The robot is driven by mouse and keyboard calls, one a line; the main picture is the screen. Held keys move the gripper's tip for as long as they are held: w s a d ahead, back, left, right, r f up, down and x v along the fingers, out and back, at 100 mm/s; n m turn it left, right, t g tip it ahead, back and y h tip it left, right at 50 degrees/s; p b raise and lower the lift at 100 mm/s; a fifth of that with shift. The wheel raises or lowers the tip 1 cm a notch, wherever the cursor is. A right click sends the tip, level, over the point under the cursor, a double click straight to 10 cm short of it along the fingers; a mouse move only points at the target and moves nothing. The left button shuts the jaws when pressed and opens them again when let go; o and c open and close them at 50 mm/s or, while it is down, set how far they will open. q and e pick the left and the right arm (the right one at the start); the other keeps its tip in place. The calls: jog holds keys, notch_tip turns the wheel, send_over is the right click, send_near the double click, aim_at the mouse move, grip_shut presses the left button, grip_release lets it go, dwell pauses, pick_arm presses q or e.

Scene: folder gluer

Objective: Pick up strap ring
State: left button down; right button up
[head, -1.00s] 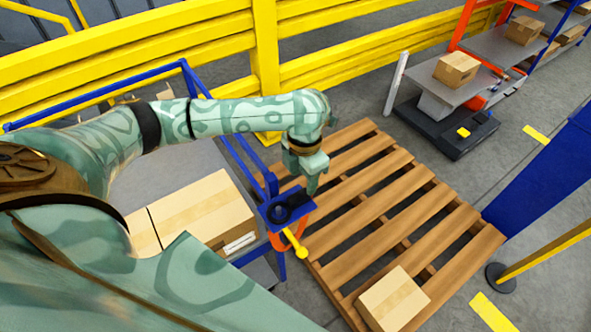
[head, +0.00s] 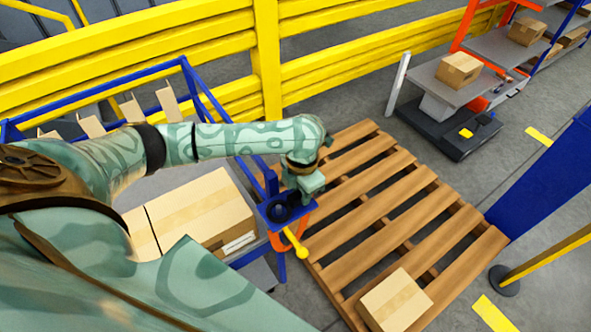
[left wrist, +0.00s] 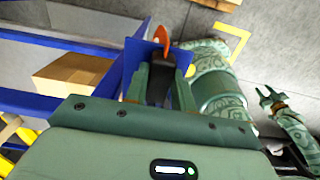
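The strap ring looks like the black round piece (head: 279,212) on a small blue holder (head: 268,224) at the cart's corner, left of the pallet. My left gripper (head: 304,198) points down at the holder's right side, close to the ring and partly covering it. In the left wrist view my left gripper (left wrist: 160,82) has its two fingers apart, with a dark part of the ring (left wrist: 158,92) showing between them; I cannot tell whether they touch it. My right gripper (left wrist: 265,93) shows small at the right there, its fingers spread and empty.
A yellow-knobbed lever (head: 299,248) sticks out below the holder. A carton (head: 205,205) lies on the cart at left, beside a blue rail (head: 100,93). A wooden pallet (head: 390,215) with one carton (head: 394,302) is at right. A yellow barrier (head: 340,60) runs behind.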

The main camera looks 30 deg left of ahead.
pick_arm(q)
jog(key=shift+r, duration=0.1)
jog(key=shift+r, duration=0.3)
notch_tip(320, 180, up, 3)
jog(key=shift+w+f+p, duration=0.1)
jog(key=shift+f+p, duration=0.1)
jog(key=shift+p, duration=0.4)
jog(key=d+r+p, duration=0.3)
jog(key=d+r, duration=0.6)
jog(key=d, duration=0.4)
jog(key=s+a+f+p, duration=0.1)
jog(key=s+a+p, duration=0.4)
jog(key=s, duration=0.4)
jog(key=shift+s+a+f+p, duration=0.15)
jog(key=shift+p, duration=0.15)
